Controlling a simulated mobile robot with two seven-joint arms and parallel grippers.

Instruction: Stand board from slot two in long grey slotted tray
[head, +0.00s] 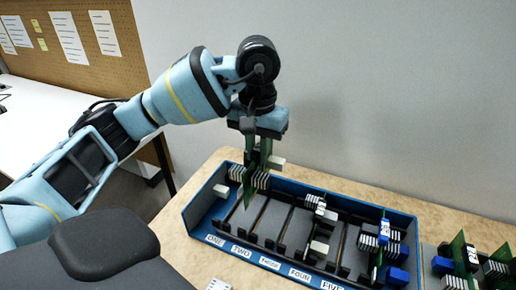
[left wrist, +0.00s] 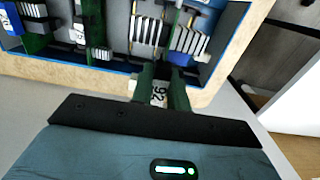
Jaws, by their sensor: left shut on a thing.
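My left gripper (head: 262,150) points down over the left end of the blue tray (head: 186,213) and is shut on a green board (head: 249,183). The board hangs upright, with a pale block at its side. Its lower edge is near the slots labelled ONE and TWO; I cannot tell whether it is still in a slot. My right gripper is out of view. A grey tray edge (head: 428,270) shows at the right; I cannot tell if it is the long slotted one.
The blue tray has labelled slots and holds white-striped blocks, blue connectors and a green board (head: 378,262) toward its right end. More green boards (head: 456,252) stand at the far right. A wall rises close behind the table. A dark chair-like shape (head: 100,243) is at lower left.

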